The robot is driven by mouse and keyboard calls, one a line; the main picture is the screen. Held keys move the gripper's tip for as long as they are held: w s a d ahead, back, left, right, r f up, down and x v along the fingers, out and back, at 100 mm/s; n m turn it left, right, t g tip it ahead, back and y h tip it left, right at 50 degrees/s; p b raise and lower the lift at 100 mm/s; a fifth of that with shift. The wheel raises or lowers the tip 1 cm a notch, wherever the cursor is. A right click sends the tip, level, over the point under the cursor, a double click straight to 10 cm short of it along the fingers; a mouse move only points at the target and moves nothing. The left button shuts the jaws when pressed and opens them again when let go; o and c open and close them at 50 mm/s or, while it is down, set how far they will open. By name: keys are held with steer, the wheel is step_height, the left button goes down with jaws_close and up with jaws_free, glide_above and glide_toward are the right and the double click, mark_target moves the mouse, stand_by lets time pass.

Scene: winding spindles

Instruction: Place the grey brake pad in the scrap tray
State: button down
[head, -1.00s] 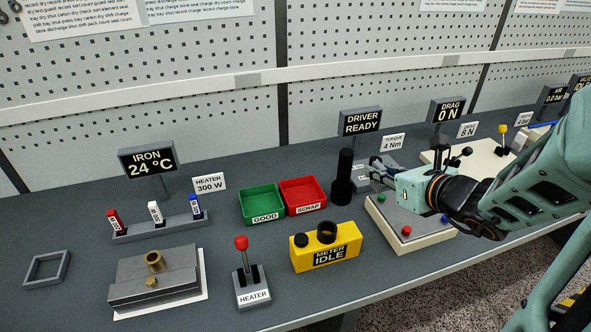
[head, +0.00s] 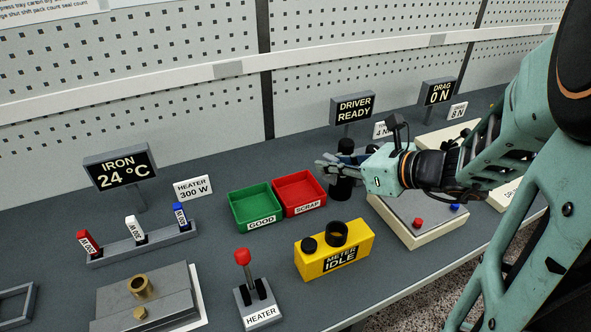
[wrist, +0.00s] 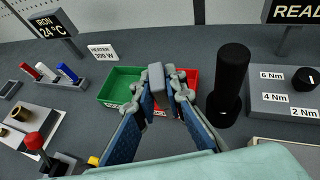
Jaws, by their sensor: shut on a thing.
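The red scrap tray (head: 304,208) stands on the bench, labelled SCRAP, right beside the green tray. It looks empty in the head view. My gripper (head: 322,170) is at the tray's right rear side in the head view, raised above the bench. In the wrist view my gripper (wrist: 156,82) is shut on a small grey block, the brake pad (wrist: 156,74), between its fingertips. The fingers and pad cover much of the scrap tray (wrist: 193,78) there. In the head view I cannot make out the pad clearly.
The green GOOD tray (head: 250,200) touches or nearly touches the scrap tray's left side. A tall black cylinder (head: 341,185) stands close to the right, near my gripper. The yellow meter (head: 334,250) is in front. Bare bench lies between the trays and the meter.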

steer(key=b+x, duration=0.2)
steer(key=x, duration=0.1)
steer(key=f+b+x, duration=0.1)
steer(key=x, duration=0.3)
steer(key=d+f+b+x, duration=0.1)
steer(key=b+x, duration=0.1)
steer(key=x, duration=0.2)
steer(key=shift+s+f+b, duration=0.15)
steer(key=shift+s+b, duration=0.2)
steer(key=shift+s, duration=0.1)
steer(key=shift+w+a+f, duration=0.1)
steer(key=shift+a+f, duration=0.05)
steer(key=shift+f, duration=0.15)
steer(key=shift+w+a+f+b, duration=0.1)
steer(key=shift+w+f+b, duration=0.05)
steer(key=shift+f+b, duration=1.45)
steer(key=shift+f, duration=0.15)
steer(key=c, duration=2.4)
jaws_free()
steer(key=shift+f, duration=0.1)
steer(key=o, duration=0.4)
